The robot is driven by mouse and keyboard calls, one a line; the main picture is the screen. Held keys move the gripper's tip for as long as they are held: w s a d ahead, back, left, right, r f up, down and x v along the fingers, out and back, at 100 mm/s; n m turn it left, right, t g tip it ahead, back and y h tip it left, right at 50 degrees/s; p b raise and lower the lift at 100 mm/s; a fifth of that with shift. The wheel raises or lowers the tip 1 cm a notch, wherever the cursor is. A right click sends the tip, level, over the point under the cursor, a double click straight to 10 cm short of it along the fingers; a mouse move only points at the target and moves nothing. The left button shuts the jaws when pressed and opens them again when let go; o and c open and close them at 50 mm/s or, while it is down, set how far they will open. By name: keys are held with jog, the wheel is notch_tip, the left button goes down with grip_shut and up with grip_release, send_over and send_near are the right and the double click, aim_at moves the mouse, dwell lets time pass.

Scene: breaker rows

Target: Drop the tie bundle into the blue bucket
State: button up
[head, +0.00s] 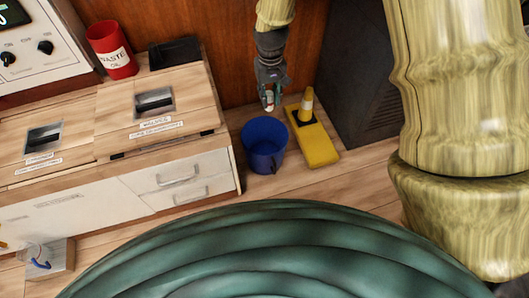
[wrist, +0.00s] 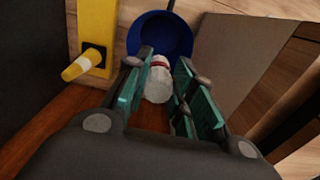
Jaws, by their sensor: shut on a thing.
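My gripper (head: 268,98) reaches down from the top of the head view and is shut on the tie bundle (head: 269,103), a small whitish thing at its fingertips. In the wrist view the bundle (wrist: 158,80) is white with a red band and sits between the teal finger pads of my gripper (wrist: 160,85). The blue bucket (head: 264,155) stands on the wooden floor, just below the gripper in the head view. In the wrist view the bucket (wrist: 172,28) shows beyond the fingertips, partly hidden by the fingers and bundle. The height of the bundle above the bucket is hard to tell.
A yellow box (head: 319,150) with a yellow and white cone (head: 306,105) lies right of the bucket. A wooden-topped cabinet (head: 226,165) stands left of it. A red waste oil can (head: 112,50) is on the left. A dark cabinet (head: 355,90) stands at the right.

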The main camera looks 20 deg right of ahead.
notch_tip(320, 180, down, 16)
jog(key=w+b, duration=0.1)
jog(key=b, duration=1)
jog(key=shift+d, duration=0.25)
jog(key=shift+r, duration=0.1)
jog(key=o, duration=1)
notch_tip(320, 180, up, 12)
